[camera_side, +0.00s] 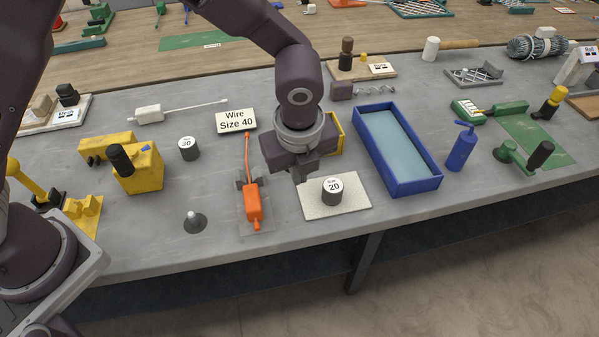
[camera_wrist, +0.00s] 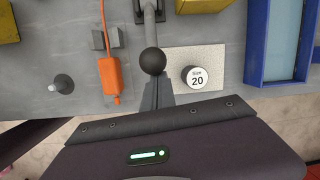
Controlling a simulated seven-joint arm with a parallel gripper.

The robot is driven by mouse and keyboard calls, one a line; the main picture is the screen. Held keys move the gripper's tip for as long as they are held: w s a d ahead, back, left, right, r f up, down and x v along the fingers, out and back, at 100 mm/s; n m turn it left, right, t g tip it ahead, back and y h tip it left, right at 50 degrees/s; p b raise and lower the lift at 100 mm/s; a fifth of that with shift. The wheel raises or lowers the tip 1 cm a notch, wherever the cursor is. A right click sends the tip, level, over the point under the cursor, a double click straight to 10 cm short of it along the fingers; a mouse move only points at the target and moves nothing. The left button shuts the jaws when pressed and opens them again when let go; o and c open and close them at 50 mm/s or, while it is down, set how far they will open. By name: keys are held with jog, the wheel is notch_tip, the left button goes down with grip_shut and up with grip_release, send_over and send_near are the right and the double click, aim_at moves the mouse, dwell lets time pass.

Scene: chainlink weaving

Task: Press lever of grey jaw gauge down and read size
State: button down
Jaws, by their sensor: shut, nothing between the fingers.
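In the wrist view a grey lever (camera_wrist: 149,28) runs from a grey mount at the top edge to a dark ball knob (camera_wrist: 153,61). The knob overlaps the tips of my gripper (camera_wrist: 158,80); I cannot tell whether they touch. My gripper's fingers are together and empty. In the side view my gripper (camera_side: 298,177) points down between the orange tool and the pale plate, and my wrist hides the lever. Small grey jaw blocks (camera_wrist: 106,39) stand around the orange tool's (camera_wrist: 110,75) thin end. A sign (camera_side: 236,121) behind reads "Wire Size 40".
A "Size 20" weight (camera_side: 332,191) sits on a pale plate (camera_side: 358,203) right of my gripper. A blue tray (camera_side: 433,183) lies further right. A "30" weight (camera_side: 188,149) and a small grey peg (camera_side: 194,221) stand left. The bench's front edge is close.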

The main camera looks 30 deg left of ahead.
jog(key=w+a+r+g+h, duration=0.5)
jog(key=w+a+r, duration=0.2)
jog(key=w+a, duration=0.1)
jog(key=shift+w+a+r+g+h, duration=0.2)
jog(key=shift+w+a+g+h, duration=0.1)
jog(key=shift+a+g+h, duration=0.1)
dwell(0.4)
jog(key=shift+w+a, duration=0.15)
jog(key=d+v, duration=0.1)
jog(key=v, duration=0.6)
jog(key=s+a+r+n+t+y, duration=0.1)
jog(key=s+r+n+t+y, duration=0.25)
jog(key=s+r+n, duration=0.75)
jog(key=s+a+f+n+t, duration=0.1)
jog(key=s+a+n, duration=0.1)
jog(key=s+n, duration=0.2)
jog(key=s+a+f+n+t, duration=0.2)
jog(key=s+n, duration=0.3)
jog(key=s, duration=0.6)
jog(key=s+a+f+n+t, duration=0.1)
jog(key=s+a+n+t, duration=0.1)
jog(key=s+n, duration=0.3)
jog(key=shift+s+a+f+y, duration=0.25)
jog(key=shift+s+f+y, duration=0.2)
jog(key=shift+s, duration=0.7)
